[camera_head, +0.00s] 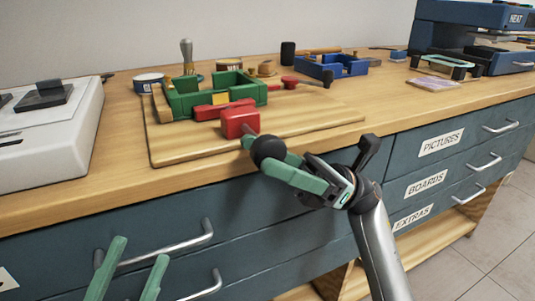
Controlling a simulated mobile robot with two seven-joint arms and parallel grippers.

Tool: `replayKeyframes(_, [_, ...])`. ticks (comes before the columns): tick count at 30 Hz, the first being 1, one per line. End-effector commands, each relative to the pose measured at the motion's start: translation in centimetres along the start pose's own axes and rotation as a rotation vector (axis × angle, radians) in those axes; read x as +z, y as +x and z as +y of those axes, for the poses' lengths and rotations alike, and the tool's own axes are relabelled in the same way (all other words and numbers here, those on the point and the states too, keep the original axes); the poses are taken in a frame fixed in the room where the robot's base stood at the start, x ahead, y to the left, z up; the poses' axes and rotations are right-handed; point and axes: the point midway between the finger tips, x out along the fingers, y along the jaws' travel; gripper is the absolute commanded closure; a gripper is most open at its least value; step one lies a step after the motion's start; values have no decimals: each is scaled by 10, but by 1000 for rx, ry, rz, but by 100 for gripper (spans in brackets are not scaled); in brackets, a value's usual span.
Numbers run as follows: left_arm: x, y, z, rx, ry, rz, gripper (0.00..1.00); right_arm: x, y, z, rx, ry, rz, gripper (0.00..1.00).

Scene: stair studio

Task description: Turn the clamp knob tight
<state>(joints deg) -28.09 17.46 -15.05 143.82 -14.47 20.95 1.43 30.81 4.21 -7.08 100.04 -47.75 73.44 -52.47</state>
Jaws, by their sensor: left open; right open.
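The clamp is on the wooden board, with a red block (240,122) at the board's front and a dark round knob (268,149) on its near side. My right gripper (257,154) has its two green fingers on either side of the knob. It is open, and I cannot tell whether either finger touches the knob. A green frame (212,95) with a red bar (224,110) stands behind the red block. My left gripper (138,249) is open and empty, low in front of the drawers, well away from the clamp.
The wooden board (185,150) lies on the workbench. A white device (55,135) stands at the left. A blue frame (335,66), a stamp with a metal handle (187,55) and small containers are behind. A blue machine (470,35) is at the back right. Drawer handles (170,245) stick out below.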

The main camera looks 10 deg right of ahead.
Motion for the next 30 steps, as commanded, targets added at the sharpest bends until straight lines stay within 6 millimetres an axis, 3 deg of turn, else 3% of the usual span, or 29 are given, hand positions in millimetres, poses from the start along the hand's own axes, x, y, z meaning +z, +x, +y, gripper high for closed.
replayKeyframes(15, [-7, 6, -4, -5, -10, 5, 50, 0, -101, 0, -4, 1, 0, 40])
replayKeyframes(21, [-8, 6, -4, -5, -10, 6, 50, 0, -116, 1, -1, 0, 1, 40])
replayKeyframes(30, [-8, 6, -5, -5, -9, 7, 50, 0, -117, 1, 0, 0, 1, 40])
